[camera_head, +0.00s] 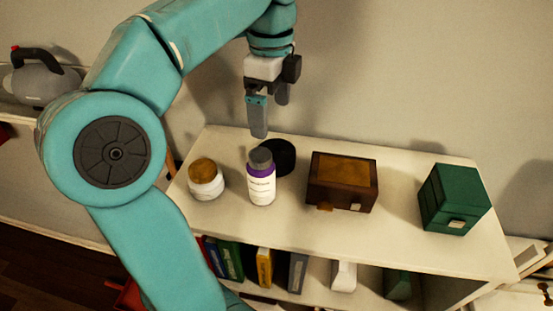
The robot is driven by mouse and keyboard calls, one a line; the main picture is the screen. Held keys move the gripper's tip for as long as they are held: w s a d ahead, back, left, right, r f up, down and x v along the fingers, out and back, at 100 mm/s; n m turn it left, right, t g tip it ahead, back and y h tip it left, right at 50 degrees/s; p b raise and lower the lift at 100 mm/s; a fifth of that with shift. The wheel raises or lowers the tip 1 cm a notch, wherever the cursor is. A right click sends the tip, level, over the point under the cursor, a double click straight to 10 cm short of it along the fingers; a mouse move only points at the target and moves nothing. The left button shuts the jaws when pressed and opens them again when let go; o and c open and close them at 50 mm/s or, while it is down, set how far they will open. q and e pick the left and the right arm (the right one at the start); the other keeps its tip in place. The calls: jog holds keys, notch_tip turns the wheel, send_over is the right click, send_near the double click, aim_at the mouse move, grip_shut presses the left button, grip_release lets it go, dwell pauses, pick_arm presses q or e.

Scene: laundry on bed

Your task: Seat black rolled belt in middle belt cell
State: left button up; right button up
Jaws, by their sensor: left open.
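A dark round thing (284,158), which may be the black rolled belt, lies on the white shelf top (410,245), partly hidden behind a purple-and-white bottle. My left gripper (270,116) hangs fingers down above and slightly left of it, open with nothing between the fingers. The fingertips look apart from the dark thing, but the exact height gap is hard to tell. I see no divided belt cells in this view. My right gripper is not in view.
The bottle (261,182) stands close in front of the dark thing, with a brown-lidded jar (206,183) to its left. A wooden box (342,183) and a green box (455,198) stand to the right. Books (231,260) fill part of the shelf below. A wall rises behind.

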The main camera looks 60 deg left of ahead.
aim_at(273, 150)
pick_arm(q)
notch_tip(273, 150, down, 10)
jog(key=shift+r, duration=0.25)
jog(key=shift+w, duration=0.1)
jog(key=c, duration=1.1)
jog(key=shift+r, duration=0.15)
